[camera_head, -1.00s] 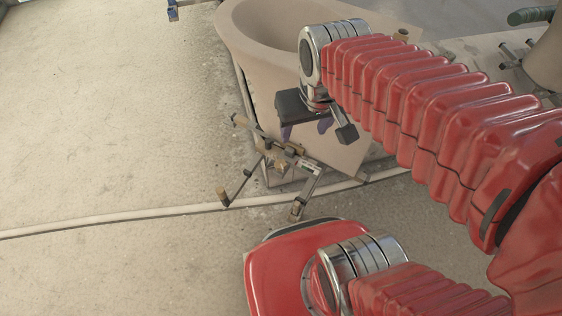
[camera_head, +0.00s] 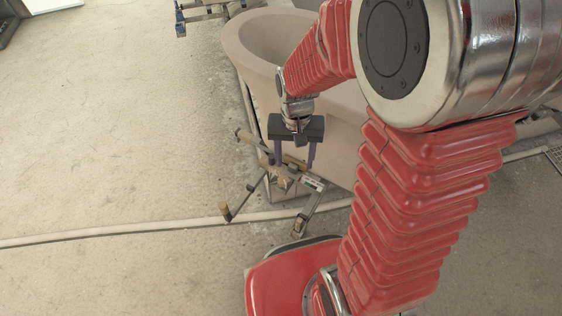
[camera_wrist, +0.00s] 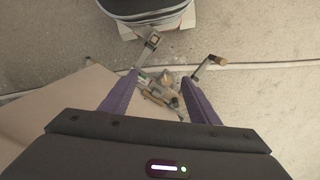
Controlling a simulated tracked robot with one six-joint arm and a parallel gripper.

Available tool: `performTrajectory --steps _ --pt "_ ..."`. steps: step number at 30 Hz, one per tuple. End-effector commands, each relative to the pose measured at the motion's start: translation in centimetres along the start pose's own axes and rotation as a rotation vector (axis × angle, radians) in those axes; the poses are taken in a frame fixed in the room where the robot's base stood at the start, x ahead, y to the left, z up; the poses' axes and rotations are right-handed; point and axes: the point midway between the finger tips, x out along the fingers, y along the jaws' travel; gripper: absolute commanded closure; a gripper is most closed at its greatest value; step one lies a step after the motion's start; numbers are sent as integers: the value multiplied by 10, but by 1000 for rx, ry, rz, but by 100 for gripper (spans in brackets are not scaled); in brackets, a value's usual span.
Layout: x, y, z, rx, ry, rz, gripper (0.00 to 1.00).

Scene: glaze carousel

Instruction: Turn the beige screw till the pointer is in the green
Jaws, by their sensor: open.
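The beige screw (camera_head: 283,182), a small star-shaped knob, sits at the middle of a low fixture with several thin grey arms ending in brown blocks. It also shows small in the wrist view (camera_wrist: 167,78). A small pale gauge plate (camera_head: 313,184) with some green lies to its right; its pointer is too small to make out. My gripper (camera_head: 295,165) points down above and behind the screw, its two purple fingers apart and empty. In the wrist view the screw appears between the fingertips (camera_wrist: 158,80), with a gap beyond them; I cannot tell how large.
A large beige tub (camera_head: 257,75) stands right behind the fixture and beside my gripper. A pale hose or pipe (camera_head: 120,232) runs along the floor past the fixture. The floor (camera_head: 110,120) to the left is clear. A blue-tipped metal frame (camera_head: 181,22) stands at the back.

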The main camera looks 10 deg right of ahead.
Motion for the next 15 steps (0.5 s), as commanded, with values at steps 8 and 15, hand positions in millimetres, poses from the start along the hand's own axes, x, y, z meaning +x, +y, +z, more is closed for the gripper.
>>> performTrajectory --steps 8,15 --pt "56 -8 -20 187 -51 24 45" --pt "101 -15 -37 386 -63 38 45"
